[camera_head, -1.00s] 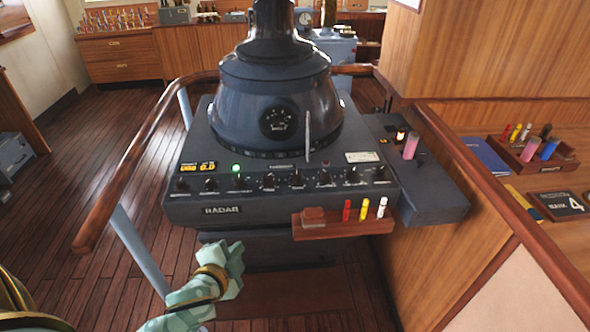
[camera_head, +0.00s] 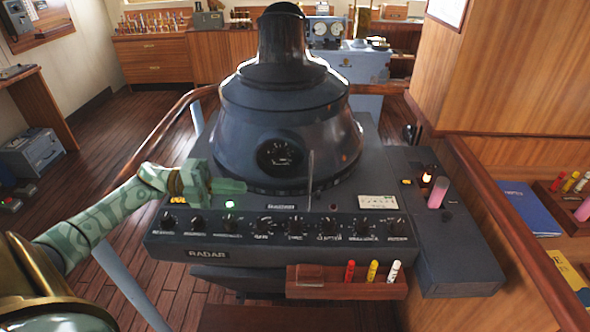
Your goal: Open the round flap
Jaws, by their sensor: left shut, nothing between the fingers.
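A round, dark-rimmed port (camera_head: 281,157) with a small dial in it sits on the front of the blue-grey radar hood (camera_head: 330,125). I cannot tell for sure whether it is the round flap. My left gripper (camera_head: 244,186) is shut and empty. It lies over the left part of the radar console (camera_head: 370,215), pointing right, with its tips just left of and a little below the port in the picture. I cannot tell whether the tips touch the hood. My right gripper is not in view.
A thin upright rod (camera_head: 310,172) stands just right of the port. A row of knobs (camera_head: 295,225) runs along the console front. Below it hangs a wooden rack (camera_head: 320,284) with three coloured pens. A wooden rail (camera_head: 165,140) curves round the left side.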

